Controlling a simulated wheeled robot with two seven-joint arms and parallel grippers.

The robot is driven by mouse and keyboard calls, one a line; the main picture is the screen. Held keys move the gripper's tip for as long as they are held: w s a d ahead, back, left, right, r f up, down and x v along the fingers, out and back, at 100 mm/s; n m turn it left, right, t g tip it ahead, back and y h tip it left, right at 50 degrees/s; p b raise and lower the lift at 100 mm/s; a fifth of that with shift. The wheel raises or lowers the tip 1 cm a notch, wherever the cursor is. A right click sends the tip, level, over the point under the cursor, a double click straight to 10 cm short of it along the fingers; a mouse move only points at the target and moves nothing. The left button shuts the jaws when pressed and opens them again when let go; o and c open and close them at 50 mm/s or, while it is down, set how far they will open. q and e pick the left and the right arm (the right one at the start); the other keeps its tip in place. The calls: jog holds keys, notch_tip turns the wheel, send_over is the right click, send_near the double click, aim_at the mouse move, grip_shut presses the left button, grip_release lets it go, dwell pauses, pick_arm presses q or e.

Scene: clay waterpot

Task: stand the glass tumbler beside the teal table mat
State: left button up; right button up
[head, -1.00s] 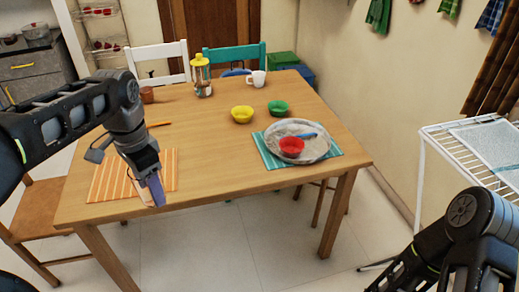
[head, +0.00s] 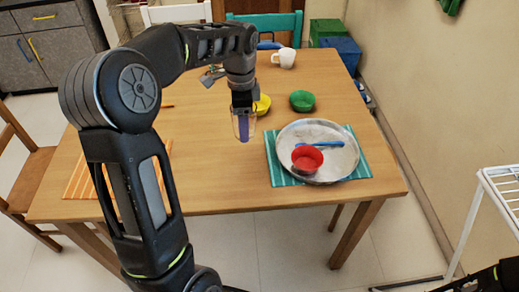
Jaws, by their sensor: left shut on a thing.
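My left gripper (head: 243,122) is shut on the clear glass tumbler (head: 235,128), whose faint outline shows around the purple-grey fingers. The tumbler looks roughly upright, to the left of the teal table mat (head: 284,179). I cannot tell whether its base touches the table. The mat has light stripes and lies near the table's right front edge. A round metal tray (head: 342,162) lies on it, covering most of it, with a red bowl (head: 307,158) and a blue-handled utensil (head: 324,144). My right gripper is outside the view.
A yellow bowl (head: 263,104) stands partly hidden behind my left gripper, and a green bowl (head: 302,100) stands behind the tray. A white mug (head: 284,57) is at the back. An orange striped mat (head: 81,182) is at the left. The wooden table (head: 225,187) is bare left of the teal mat.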

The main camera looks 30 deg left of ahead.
pick_arm(q)
jog(key=shift+s+r, duration=0.15)
jog(key=shift+s, duration=0.25)
jog(key=shift+w+f, duration=0.2)
jog(key=shift+f, duration=2.35)
jog(key=shift+s+f, duration=0.1)
jog(key=shift+f, duration=2.4)
jog(key=shift+f, duration=0.15)
jog(key=o, duration=1.6)
